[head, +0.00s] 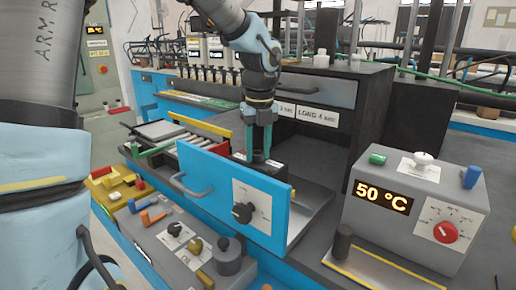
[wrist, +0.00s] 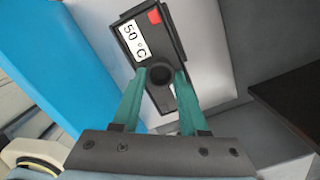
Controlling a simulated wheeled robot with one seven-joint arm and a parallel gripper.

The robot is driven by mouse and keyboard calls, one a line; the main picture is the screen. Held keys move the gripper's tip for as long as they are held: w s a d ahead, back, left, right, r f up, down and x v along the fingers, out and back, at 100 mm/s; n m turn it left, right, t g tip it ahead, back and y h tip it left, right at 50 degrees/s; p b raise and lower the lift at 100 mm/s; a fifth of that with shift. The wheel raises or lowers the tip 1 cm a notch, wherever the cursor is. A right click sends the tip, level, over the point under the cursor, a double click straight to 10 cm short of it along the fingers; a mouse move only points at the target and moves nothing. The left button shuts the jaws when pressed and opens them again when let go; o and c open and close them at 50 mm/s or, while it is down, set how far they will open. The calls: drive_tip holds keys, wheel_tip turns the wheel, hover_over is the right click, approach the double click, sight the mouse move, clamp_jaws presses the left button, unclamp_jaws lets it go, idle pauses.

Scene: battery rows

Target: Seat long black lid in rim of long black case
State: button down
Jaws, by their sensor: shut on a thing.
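In the wrist view a long black lid (wrist: 160,46) carries a white "50 °C" label, a red square and a round black knob. My gripper (wrist: 161,76) has its teal fingers closed on either side of the knob. In the head view my gripper (head: 262,152) points straight down behind a blue front panel, over a black block-like piece (head: 270,164). The panel hides the lower part of that piece.
The blue panel (head: 218,178) with a grey handle stands close in front of my gripper. A grey metal tray surface (head: 305,207) lies behind it. A grey heater box (head: 420,205) reading "50 °C" stands at the right.

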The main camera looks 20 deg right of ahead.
drive_tip(key=shift+c, duration=1.8)
unclamp_jaws()
wheel_tip(320, 180, up, 11)
drive_tip(key=shift+s+f, duration=0.15)
drive_tip(key=shift+s, duration=0.3)
